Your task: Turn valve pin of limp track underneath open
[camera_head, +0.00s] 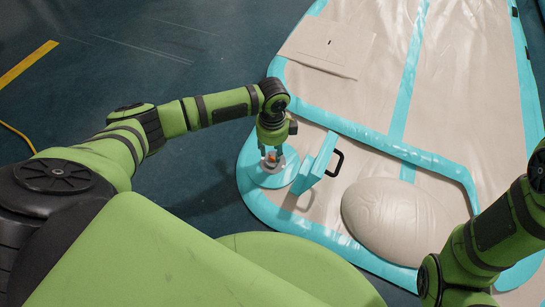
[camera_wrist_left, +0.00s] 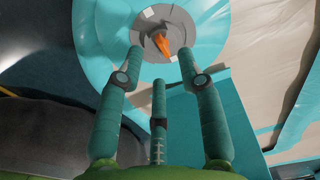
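The valve (camera_head: 273,164) is a grey round fitting on a turquoise patch at the near left corner of the limp beige-and-turquoise track (camera_head: 345,95). In the left wrist view the valve (camera_wrist_left: 178,22) shows at the top, with an orange pin (camera_wrist_left: 162,43) in its middle. My left gripper (camera_head: 271,150) points down over the valve. In the left wrist view its fingers (camera_wrist_left: 160,58) are spread apart with nothing between them, and the pin lies beyond the tips. Touch cannot be told. My right arm (camera_head: 490,240) enters at right; its gripper is not in view.
A turquoise upright flap (camera_head: 316,163) with a black handle (camera_head: 337,162) stands just right of the valve. A rounded beige bulge (camera_head: 392,220) rises from the track farther right. Dark blue floor (camera_head: 190,60) lies open at the left and back.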

